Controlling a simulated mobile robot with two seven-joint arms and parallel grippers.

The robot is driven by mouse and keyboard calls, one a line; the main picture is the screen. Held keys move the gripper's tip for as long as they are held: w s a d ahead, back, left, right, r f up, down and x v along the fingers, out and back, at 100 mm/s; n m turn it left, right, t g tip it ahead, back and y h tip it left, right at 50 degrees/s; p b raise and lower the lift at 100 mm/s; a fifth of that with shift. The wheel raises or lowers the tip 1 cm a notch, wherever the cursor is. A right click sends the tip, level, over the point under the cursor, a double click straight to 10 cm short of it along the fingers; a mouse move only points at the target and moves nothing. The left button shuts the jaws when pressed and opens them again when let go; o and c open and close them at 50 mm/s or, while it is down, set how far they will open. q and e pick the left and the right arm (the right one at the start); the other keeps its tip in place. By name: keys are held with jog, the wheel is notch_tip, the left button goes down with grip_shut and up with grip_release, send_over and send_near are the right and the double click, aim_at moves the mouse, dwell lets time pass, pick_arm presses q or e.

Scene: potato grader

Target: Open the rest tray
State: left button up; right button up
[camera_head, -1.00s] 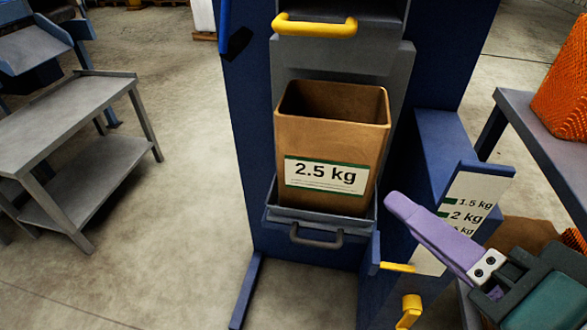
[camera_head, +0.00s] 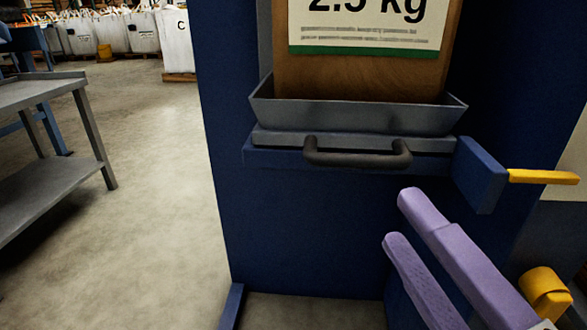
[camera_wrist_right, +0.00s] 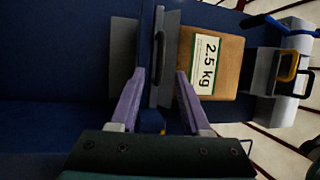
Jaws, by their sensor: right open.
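The grey rest tray (camera_head: 360,118) sits on a blue ledge at the front of the blue machine. Its dark bar handle (camera_head: 357,158) faces me and is level. A brown paper bag (camera_head: 370,75) with a 2.5 kg label stands in the tray; it also shows in the wrist view (camera_wrist_right: 228,82). My right gripper (camera_head: 400,218) has purple fingers, open and empty, below and just right of the handle in the head view. In the wrist view the open fingers (camera_wrist_right: 160,75) point towards the tray front. I cannot tell whether they touch anything. My left gripper is not in view.
A blue bracket (camera_head: 480,177) with a yellow lever (camera_head: 543,177) sticks out right of the tray. A yellow knob (camera_head: 545,292) is below it. A grey table (camera_head: 45,92) stands at the left. The floor between is clear.

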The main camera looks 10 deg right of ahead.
aim_at(361, 166)
jog(key=b+x, duration=0.3)
jog(key=x, duration=0.6)
jog(key=shift+w+r, duration=0.1)
jog(key=shift+w, duration=0.25)
jog(key=shift+c, duration=0.3)
grip_shut()
dwell(0.6)
